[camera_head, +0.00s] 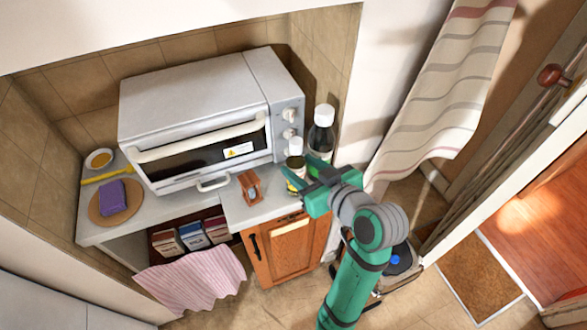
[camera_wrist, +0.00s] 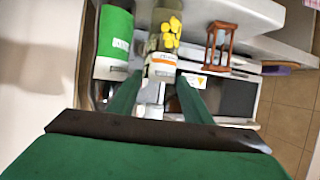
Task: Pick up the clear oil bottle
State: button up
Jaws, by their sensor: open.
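The clear oil bottle (camera_head: 295,161) stands on the counter at the right front of the oven, its white cap up and its lower part hidden by my gripper. In the wrist view the clear bottle (camera_wrist: 163,45) shows yellow pieces and a white and orange label, ahead of the gap between my fingers. My gripper (camera_head: 302,171) is open, with its green fingers close to the bottle. In the wrist view my gripper (camera_wrist: 158,82) has a finger toward each side of the bottle. I cannot tell whether either finger touches it.
A dark bottle (camera_head: 321,136) with a green label and white cap stands close by, at the right. A small wooden hourglass (camera_head: 250,187) stands to the left. The white toaster oven (camera_head: 195,110) fills the counter behind. A striped curtain (camera_head: 440,90) hangs at the right.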

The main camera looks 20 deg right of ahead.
jog(key=shift+x, duration=1)
jog(key=shift+f+x, duration=0.2)
jog(key=shift+x, duration=2.45)
jog(key=shift+d, duration=0.15)
jog(key=c, duration=0.9)
jog(key=shift+r, duration=0.1)
jog(key=shift+r, duration=0.1)
